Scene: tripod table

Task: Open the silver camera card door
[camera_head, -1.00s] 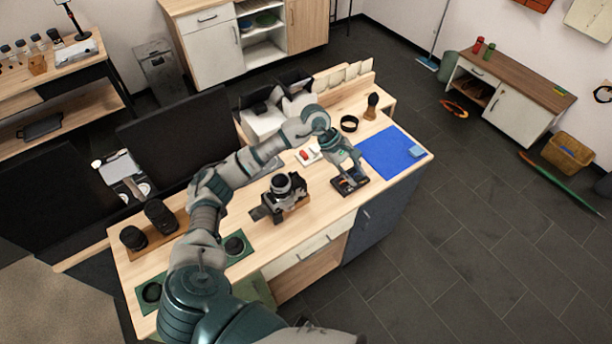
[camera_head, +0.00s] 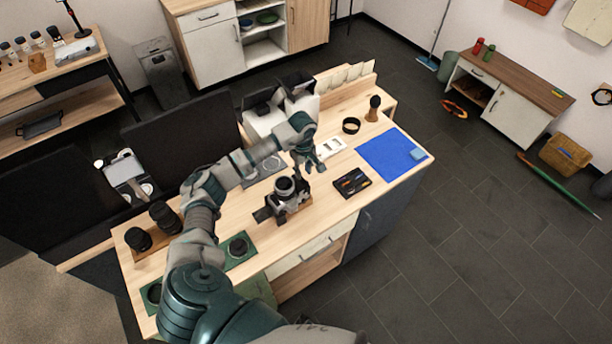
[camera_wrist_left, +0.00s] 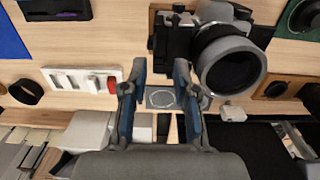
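The silver and black camera (camera_head: 287,193) sits upright on a small wooden stand on the workbench. In the left wrist view the camera (camera_wrist_left: 190,38) is at the top, its large dark lens facing down-right. The card door cannot be made out clearly in either view. My left gripper (camera_head: 311,167) hovers just right of and behind the camera in the head view. In the left wrist view its two blue-lined fingers (camera_wrist_left: 159,72) are spread with nothing between them, apart from the camera's left side. My right gripper is not in view.
A black tray (camera_head: 352,182) lies right of the camera, with a blue mat (camera_head: 380,155) beyond. A white block with slots (camera_head: 329,147) lies behind the gripper. A grey plate with a ring (camera_wrist_left: 162,97) shows beneath the fingers. Lenses (camera_head: 163,216) stand at left.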

